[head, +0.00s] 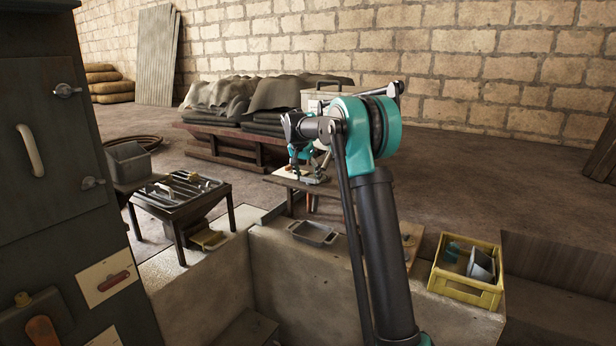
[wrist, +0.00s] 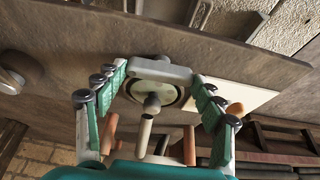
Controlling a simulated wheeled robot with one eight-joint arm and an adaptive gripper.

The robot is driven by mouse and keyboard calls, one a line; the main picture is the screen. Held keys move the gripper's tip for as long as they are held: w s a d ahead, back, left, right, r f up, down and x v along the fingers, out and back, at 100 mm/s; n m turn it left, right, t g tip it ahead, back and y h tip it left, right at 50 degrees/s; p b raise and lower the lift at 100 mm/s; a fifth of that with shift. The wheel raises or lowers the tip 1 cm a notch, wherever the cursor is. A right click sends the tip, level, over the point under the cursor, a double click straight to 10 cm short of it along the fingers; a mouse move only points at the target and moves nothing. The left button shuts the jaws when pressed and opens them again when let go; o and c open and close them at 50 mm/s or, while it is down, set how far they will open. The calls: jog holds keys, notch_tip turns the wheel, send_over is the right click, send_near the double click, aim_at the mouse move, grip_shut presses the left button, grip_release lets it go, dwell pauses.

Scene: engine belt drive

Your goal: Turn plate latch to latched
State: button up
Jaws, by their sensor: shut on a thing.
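In the wrist view, a grey bar that looks like the plate latch (wrist: 160,70) lies crosswise between the two teal fingertips. My gripper (wrist: 160,74) is shut on it, with a fingertip at each end. Behind the bar is a round disc (wrist: 170,94) with a grey knob and a pale peg (wrist: 144,135). In the head view my gripper (head: 303,160) is low over the small wooden bench (head: 285,182), and the arm partly hides that area. Whether the latch is turned to latched cannot be told.
A tray table (head: 180,208) stands left of the bench. A grey metal tray (head: 314,234) lies on the low wall in front. A yellow crate (head: 466,290) is at the right. A dark cabinet (head: 60,160) with handles fills the left edge.

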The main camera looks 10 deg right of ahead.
jog(key=shift+c, duration=1.1)
jog(key=shift+n, duration=0.3)
jog(key=n, duration=0.1)
jog(key=n+y, duration=0.1)
jog(key=n, duration=0.1)
jog(key=shift+d+n+t+y, duration=0.2)
jog(key=shift+n+t+y, duration=0.1)
jog(key=n+y, duration=0.1)
jog(key=n, duration=0.2)
jog(key=shift+n, duration=0.3)
jog(key=n+y, duration=0.1)
jog(key=n, duration=0.1)
jog(key=n+y, duration=0.1)
jog(key=n, duration=0.1)
jog(key=shift+d+n, duration=0.2)
jog(key=shift+n, duration=0.1)
jog(key=shift+n+g+y, duration=0.7)
jog(key=shift+n, duration=1.2)
